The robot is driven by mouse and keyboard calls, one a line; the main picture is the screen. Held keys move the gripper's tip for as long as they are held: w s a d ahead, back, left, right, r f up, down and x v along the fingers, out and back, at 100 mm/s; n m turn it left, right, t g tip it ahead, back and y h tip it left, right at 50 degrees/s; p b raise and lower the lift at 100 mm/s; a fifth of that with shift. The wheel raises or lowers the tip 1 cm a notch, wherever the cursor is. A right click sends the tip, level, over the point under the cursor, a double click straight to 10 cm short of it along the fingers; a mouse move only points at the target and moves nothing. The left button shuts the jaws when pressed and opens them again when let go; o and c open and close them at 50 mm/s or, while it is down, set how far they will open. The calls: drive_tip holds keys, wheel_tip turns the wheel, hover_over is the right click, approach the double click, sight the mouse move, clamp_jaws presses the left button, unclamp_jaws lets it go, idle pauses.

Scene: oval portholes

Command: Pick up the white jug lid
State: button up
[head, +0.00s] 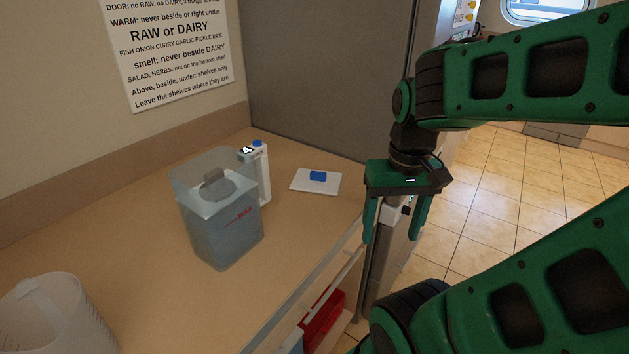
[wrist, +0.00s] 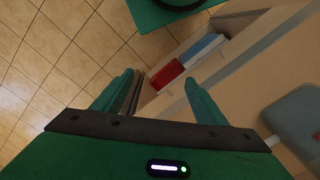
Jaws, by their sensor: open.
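The white jug lid (head: 301,186) appears to be the flat white square with a blue raised piece on it. It lies on the counter near the far right corner in the head view. My gripper (head: 393,235) points down, open and empty, to the right of the lid and past the counter's front edge. The two are clearly apart. In the wrist view my gripper (wrist: 158,82) has nothing between its fingers, and I cannot make out the lid there.
A clear lidded container (head: 222,235) stands left of the lid, with a slim white bottle (head: 264,180) behind it. A translucent jug (head: 45,318) is at the front left. A tall grey panel (head: 320,80) backs the counter. An open drawer below holds a red bin (head: 325,322).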

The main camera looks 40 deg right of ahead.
drive_tip(key=o, duration=0.7)
drive_tip(key=w+r+n, duration=0.1)
drive_tip(key=w, duration=0.2)
drive_tip(key=w+r+n+t, duration=0.1)
drive_tip(key=w+n, duration=0.1)
drive_tip(key=w, duration=0.2)
drive_tip(key=w+d+r+n+y, duration=0.1)
drive_tip(key=w+n, duration=0.1)
drive_tip(key=w, duration=0.1)
drive_tip(key=shift+w, duration=0.25)
drive_tip(key=n+t+y, duration=0.2)
drive_tip(key=n, duration=0.8)
approach(317, 172)
drive_tip(key=x, duration=0.5)
drive_tip(key=shift+s+f, duration=0.1)
drive_tip(key=shift+s, duration=0.15)
drive_tip(key=shift+w+x, duration=0.15)
drive_tip(key=shift+x, duration=1.15)
drive_tip(key=shift+w+x, duration=0.2)
drive_tip(key=shift+x, duration=1.1)
